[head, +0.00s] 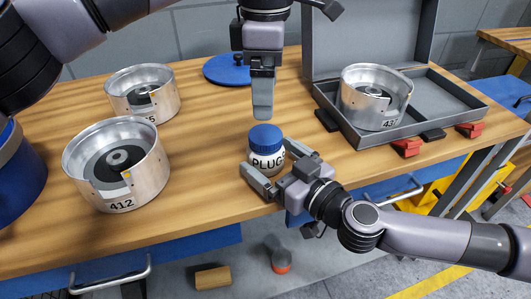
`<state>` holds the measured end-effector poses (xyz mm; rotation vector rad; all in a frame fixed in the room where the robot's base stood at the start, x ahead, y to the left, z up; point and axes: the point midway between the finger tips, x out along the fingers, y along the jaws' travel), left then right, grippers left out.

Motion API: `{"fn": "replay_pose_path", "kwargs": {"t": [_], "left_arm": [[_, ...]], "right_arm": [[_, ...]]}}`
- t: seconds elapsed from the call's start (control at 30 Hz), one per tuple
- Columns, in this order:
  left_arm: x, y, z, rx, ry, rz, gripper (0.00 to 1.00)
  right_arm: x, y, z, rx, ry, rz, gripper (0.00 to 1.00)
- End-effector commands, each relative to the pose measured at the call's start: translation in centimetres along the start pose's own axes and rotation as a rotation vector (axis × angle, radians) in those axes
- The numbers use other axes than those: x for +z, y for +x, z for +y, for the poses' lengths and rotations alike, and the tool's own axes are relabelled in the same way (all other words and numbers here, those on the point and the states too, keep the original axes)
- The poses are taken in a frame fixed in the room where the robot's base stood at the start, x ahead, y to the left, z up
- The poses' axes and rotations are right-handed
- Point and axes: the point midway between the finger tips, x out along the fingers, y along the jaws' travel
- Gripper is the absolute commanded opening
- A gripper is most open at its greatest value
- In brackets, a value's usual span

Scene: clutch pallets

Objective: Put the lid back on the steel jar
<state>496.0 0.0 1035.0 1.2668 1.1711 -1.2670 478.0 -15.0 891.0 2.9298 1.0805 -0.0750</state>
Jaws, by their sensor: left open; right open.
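The jar (266,162) stands upright near the table's front edge, with a pale body lettered "PLUG" and the rest of the word out of sight. A blue lid (265,137) sits on top of it; whether it is seated or only resting I cannot tell. My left gripper (263,108) is open and empty, pointing down just above the lid, its fingers seen edge-on. My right gripper (277,168) is open, low at the jar's front right, with one finger on each side of the jar; contact is unclear.
Metal clutch drums stand at left, one marked 412 (118,172), another behind it (142,97). A third drum (376,97) sits in an open grey case (440,118) at right. A blue disc with a knob (228,69) lies at the back. The wood between is clear.

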Motion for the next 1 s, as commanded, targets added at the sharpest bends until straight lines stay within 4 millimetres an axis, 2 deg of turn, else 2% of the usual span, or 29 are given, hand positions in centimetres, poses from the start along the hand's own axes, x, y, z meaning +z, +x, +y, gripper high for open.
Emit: {"fn": "replay_pose_path", "kwargs": {"t": [0.2,0.57,0.6,0.67,0.8,0.9,1.0], "left_arm": [[0.0,0.0,0.0,0.0,0.0,0.0,0.84],[0.0,0.0,0.0,0.0,0.0,0.0,0.84],[0.0,0.0,0.0,0.0,0.0,0.0,0.84],[0.0,0.0,0.0,0.0,0.0,0.0,0.84],[0.0,0.0,0.0,0.0,0.0,0.0,0.84],[0.0,0.0,0.0,0.0,-0.004,0.0,0.84],[0.0,0.0,0.0,0.0,-0.036,0.0,0.84]], "right_arm": [[-0.1,2.0,0.0,0.0,0.0,0.001,1.0],[-0.1,2.4,0.0,0.0,0.0,0.001,1.0],[-0.1,2.4,0.0,0.0,0.0,0.0,0.94],[0.0,2.4,0.0,0.0,0.0,0.0,0.74],[0.0,2.4,0.0,0.0,0.0,0.0,0.28],[0.0,2.4,0.0,0.0,0.0,0.0,0.0],[0.0,2.4,0.0,0.0,0.0,0.0,0.0]]}}
